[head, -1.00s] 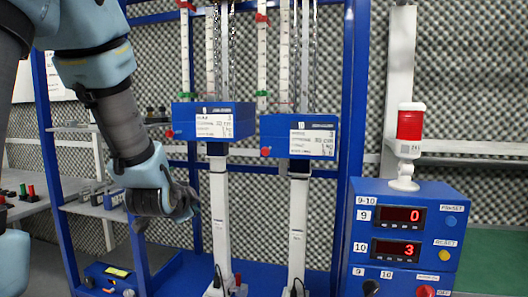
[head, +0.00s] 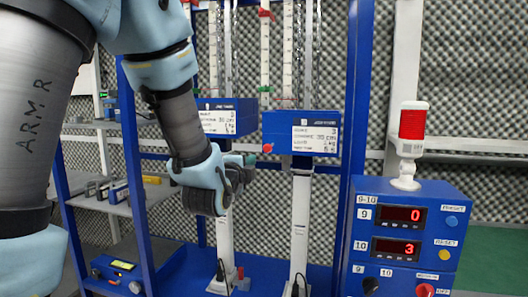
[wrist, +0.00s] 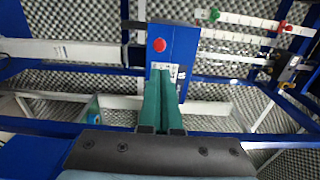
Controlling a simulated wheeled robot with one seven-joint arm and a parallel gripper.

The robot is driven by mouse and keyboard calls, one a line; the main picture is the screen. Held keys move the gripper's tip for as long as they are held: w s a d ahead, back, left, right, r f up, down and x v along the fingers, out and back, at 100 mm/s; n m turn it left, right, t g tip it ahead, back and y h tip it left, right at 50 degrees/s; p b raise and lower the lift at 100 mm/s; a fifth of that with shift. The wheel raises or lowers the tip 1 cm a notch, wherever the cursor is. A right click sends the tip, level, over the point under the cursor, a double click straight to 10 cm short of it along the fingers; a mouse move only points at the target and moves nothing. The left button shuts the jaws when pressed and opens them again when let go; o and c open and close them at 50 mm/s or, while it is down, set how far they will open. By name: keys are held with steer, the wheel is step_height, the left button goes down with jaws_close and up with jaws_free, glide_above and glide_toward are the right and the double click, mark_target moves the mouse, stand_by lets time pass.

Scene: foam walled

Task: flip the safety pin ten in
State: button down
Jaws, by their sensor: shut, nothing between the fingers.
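Two blue boxes stand side by side on white posts in the head view. The right box (head: 292,126) has a white label (head: 314,139) and a round red knob (head: 268,148) low on its left front. My gripper (head: 249,161) is left of that knob and slightly below it, in front of the left box's post. In the wrist view my gripper (wrist: 163,105) shows as two green fingers pressed together, with nothing between them. They point at a blue box face with a red knob (wrist: 159,45) beyond the tips. The fingers cover part of that box's label.
The left box (head: 222,117) is partly hidden behind my arm. A blue control box (head: 407,195) at right shows a red 0 for 9 and a red 3 for 10. A red lamp (head: 412,123) stands on it. Blue frame uprights (head: 353,110) flank the posts.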

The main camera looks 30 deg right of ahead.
mark_target(267, 148)
steer(key=p+x, duration=0.6)
steer(key=x, duration=0.6)
steer(key=shift+w+d+r, duration=0.15)
steer(key=shift+w+d, duration=0.35)
steer(key=shift+w, duration=0.05)
steer(key=b+x, duration=0.2)
steer(key=x, duration=0.1)
steer(key=shift+f, duration=0.3)
steer(key=shift+w+d+r, duration=0.1)
steer(key=shift+w, duration=0.05)
steer(key=shift+r, duration=0.2)
